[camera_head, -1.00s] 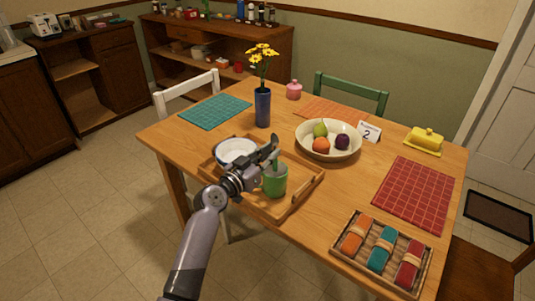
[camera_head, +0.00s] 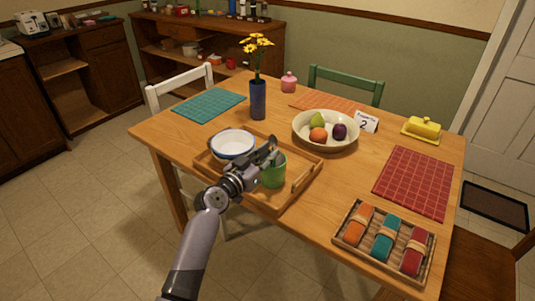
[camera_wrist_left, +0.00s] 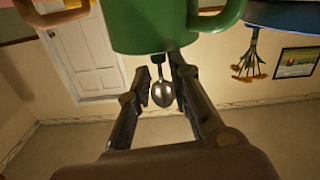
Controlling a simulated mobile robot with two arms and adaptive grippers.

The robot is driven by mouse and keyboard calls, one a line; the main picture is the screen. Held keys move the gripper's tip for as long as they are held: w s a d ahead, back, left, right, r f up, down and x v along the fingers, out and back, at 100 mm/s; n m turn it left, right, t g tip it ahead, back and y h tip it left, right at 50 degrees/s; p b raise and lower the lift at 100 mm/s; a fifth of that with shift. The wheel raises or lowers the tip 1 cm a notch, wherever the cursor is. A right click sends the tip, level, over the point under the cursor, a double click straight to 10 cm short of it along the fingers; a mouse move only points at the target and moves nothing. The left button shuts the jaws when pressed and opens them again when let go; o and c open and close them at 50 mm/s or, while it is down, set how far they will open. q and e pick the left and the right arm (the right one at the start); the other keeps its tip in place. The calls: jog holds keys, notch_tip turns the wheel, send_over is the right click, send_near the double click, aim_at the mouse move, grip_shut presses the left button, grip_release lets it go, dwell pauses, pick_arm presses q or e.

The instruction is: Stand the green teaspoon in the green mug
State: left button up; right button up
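The green mug (camera_head: 273,172) stands in the wooden tray on the table, just below my left gripper (camera_head: 272,150). In the left wrist view, which is upside down, the mug (camera_wrist_left: 150,25) fills the top middle. The teaspoon (camera_wrist_left: 163,93) shows its shiny bowl between the fingertips of my left gripper (camera_wrist_left: 163,85). Its dark handle runs toward the mug rim, and the rest is hidden. The spoon cannot be made out in the head view. My right gripper is not in view.
The tray (camera_head: 290,203) also holds a white bowl (camera_head: 233,144). A blue vase (camera_head: 258,98) with yellow flowers stands behind. A fruit bowl (camera_head: 298,130) is to the right, and a box of rolled napkins (camera_head: 350,238) is near the front edge.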

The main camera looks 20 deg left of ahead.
pick_arm(q)
jog(key=o, duration=0.4)
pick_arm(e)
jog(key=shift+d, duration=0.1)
pick_arm(q)
jog(key=v, duration=1.2)
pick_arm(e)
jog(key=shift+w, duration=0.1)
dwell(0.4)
